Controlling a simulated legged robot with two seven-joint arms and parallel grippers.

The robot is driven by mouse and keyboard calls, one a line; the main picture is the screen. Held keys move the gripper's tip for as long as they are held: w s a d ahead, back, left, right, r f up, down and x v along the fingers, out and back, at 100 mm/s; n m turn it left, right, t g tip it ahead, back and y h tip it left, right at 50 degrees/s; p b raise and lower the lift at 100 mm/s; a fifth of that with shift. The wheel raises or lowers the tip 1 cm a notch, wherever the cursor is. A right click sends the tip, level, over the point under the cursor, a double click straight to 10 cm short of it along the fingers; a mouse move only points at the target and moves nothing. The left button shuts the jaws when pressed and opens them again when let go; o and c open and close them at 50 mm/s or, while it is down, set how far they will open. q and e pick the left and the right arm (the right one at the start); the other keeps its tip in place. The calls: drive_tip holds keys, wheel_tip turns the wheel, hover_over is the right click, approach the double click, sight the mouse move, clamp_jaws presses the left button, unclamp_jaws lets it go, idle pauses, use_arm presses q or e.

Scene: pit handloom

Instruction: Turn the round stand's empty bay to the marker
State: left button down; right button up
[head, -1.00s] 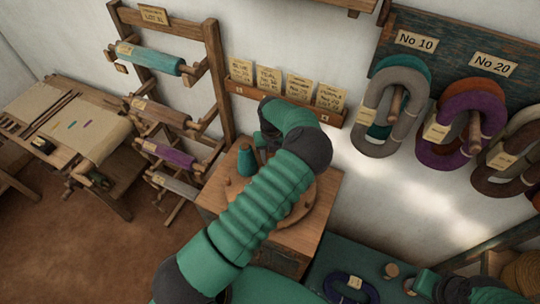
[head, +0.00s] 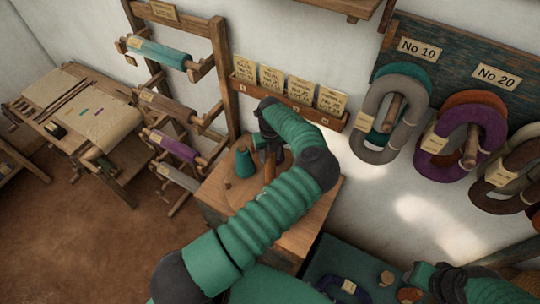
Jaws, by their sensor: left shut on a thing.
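The round stand (head: 235,197) is a wooden disc on top of a wooden cabinet, partly hidden by my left arm. A teal cone (head: 243,163) stands upright on its far left part. A short bare peg (head: 228,185) shows near its left edge. My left gripper (head: 269,170) is over the stand, just right of the cone, shut on an upright wooden peg (head: 269,175). The rest of the stand and any marker are hidden or too small to tell. My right gripper (head: 425,285) is at the bottom right, its fingers unclear.
A card rack (head: 290,100) hangs on the wall behind the cabinet (head: 290,240). A roller rack (head: 220,75) stands to the left. Yarn hanks (head: 385,115) hang at the right. A teal table (head: 335,260) with a dark yarn coil (head: 345,288) lies at the lower right.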

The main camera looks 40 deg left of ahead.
use_arm(q)
drive_tip(key=shift+w+a+r, duration=0.1)
drive_tip(key=shift+w+r, duration=0.2)
drive_tip(key=c, duration=1.1)
unclamp_jaws()
drive_tip(key=shift+c, duration=0.2)
drive_tip(key=shift+o, duration=1.3)
drive_tip(key=shift+f, duration=0.2)
drive_tip(key=shift+s, duration=0.1)
wheel_tip(320, 180, up, 9)
drive_tip(key=b, duration=0.2)
drive_tip(key=shift+r+b, duration=0.2)
drive_tip(key=shift+b, duration=0.15)
wheel_tip(320, 180, up, 7)
drive_tip(key=p, duration=0.1)
drive_tip(key=shift+r, duration=0.15)
